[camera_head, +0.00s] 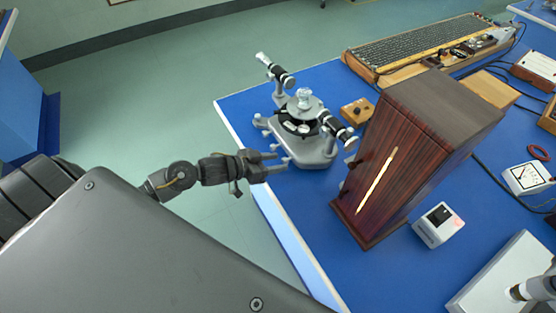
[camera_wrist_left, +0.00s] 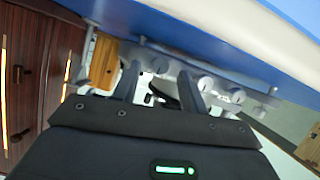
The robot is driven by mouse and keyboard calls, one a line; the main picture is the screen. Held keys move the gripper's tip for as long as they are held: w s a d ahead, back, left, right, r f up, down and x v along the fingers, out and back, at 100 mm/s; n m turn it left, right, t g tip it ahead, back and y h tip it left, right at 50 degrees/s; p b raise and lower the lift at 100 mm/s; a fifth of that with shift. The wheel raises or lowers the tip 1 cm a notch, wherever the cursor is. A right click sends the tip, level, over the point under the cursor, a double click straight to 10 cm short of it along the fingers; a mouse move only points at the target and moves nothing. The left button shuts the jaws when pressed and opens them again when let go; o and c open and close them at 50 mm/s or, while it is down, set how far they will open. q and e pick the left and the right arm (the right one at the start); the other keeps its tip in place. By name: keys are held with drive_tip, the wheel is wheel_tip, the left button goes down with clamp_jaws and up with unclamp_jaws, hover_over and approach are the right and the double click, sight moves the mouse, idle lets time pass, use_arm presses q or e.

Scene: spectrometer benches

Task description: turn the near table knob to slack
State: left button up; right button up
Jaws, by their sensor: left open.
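The grey spectrometer (camera_head: 305,147) stands at the left edge of the blue bench, with a telescope, a collimator and a round prism table (camera_head: 302,106). My left gripper (camera_head: 279,159) is open at its left side, its fingertips close to the base. In the left wrist view the open fingers (camera_wrist_left: 158,82) point at the spectrometer's underside. Small round knobs (camera_wrist_left: 207,84) show there, one near or between the fingers and others to the right. I cannot tell which is the near table knob, or whether a finger touches one. My right gripper is not in view.
A tall dark wooden cabinet (camera_head: 430,125) stands right of the spectrometer, with a small white meter box (camera_head: 438,225) beside it. A small wooden block (camera_head: 357,111) lies behind the spectrometer. The floor left of the bench edge is clear.

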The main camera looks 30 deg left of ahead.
use_arm(q)
drive_tip(key=shift+w+d+f, duration=0.3)
drive_tip(key=shift+w+d, duration=0.1)
drive_tip(key=shift+w, duration=0.15)
clamp_jaws()
drive_tip(key=shift+r+n+p, duration=0.3)
drive_tip(key=shift+p, duration=0.6)
drive_tip(key=shift+a+f+h, duration=0.1)
drive_tip(key=shift+h, duration=0.2)
drive_tip(key=shift+f, duration=0.15)
unclamp_jaws()
